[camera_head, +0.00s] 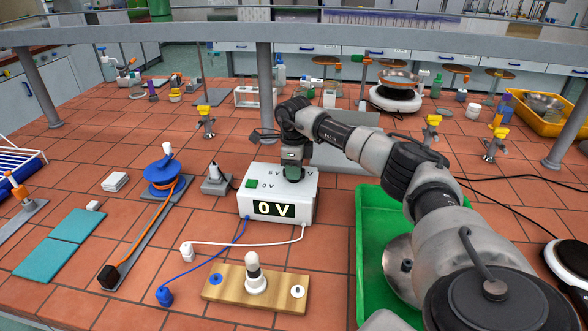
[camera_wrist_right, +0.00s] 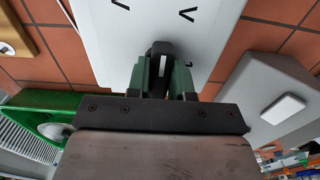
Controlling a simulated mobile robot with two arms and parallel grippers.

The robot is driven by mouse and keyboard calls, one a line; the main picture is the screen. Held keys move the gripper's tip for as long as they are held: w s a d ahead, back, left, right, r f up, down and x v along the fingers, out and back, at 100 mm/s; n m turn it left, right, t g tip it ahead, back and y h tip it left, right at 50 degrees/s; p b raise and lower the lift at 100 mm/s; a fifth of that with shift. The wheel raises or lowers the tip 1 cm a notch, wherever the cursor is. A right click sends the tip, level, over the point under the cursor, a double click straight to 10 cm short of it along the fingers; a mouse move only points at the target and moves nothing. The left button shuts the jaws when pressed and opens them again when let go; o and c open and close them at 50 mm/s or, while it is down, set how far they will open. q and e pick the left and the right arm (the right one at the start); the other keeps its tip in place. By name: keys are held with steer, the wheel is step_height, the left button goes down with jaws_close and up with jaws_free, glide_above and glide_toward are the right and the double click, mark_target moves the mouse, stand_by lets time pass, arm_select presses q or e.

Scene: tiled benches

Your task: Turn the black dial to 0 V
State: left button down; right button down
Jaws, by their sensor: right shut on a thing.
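The white power supply box (camera_head: 263,206) stands on the tiled bench in the middle of the head view, its front display (camera_head: 274,208) reading "0 V". A green button (camera_head: 252,184) and printed volt marks are on its top. My right gripper (camera_head: 293,169) reaches down onto the top of the box. In the right wrist view my right gripper (camera_wrist_right: 164,85) is shut on the black dial (camera_wrist_right: 160,50), whose upper part shows between the green fingers. The dial's pointing direction is hard to tell. My left gripper is not in view.
A green tray (camera_head: 371,243) is at right under my arm. A blue cable reel (camera_head: 166,176) stands left.

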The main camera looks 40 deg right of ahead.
steer(key=shift+r, duration=0.1)
steer(key=c, duration=1)
jaws_free()
step_height(320, 180, up, 11)
steer(key=b, duration=0.2)
